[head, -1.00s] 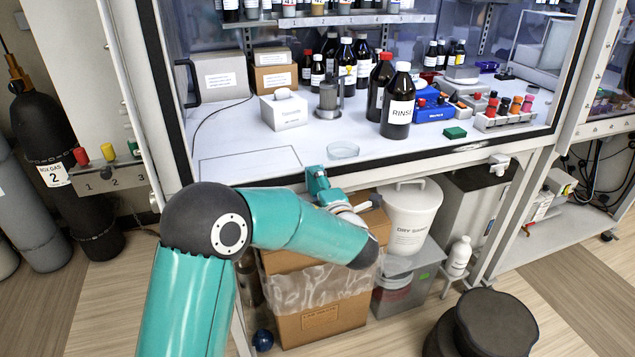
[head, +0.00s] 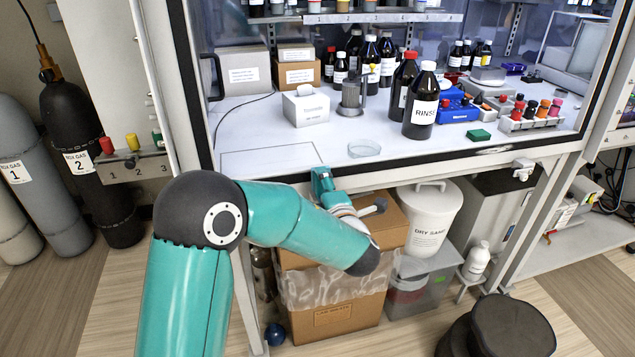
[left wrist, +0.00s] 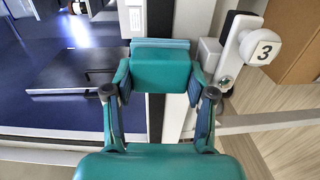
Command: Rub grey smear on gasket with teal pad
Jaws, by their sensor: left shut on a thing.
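My left gripper (head: 325,192) is at the front edge of the hood and its fingers are partly hidden in the head view. In the left wrist view the gripper (left wrist: 160,82) is shut on a teal pad (left wrist: 160,67), with one finger on each side. The dark gasket (head: 197,130) runs along the hood opening, and a black strip of it (left wrist: 155,118) shows beyond the pad. A pale grey mark (head: 494,150) lies on the front edge at the right; I cannot tell whether it is the smear. Whether the pad touches the gasket is unclear. My right gripper is out of view.
A glass dish (head: 364,149), a RINSE bottle (head: 422,105) and a green block (head: 479,135) stand on the hood floor. A white knob marked 3 (left wrist: 263,48) is close beside the gripper. A cardboard box (head: 335,318) and a white bucket (head: 428,215) stand below.

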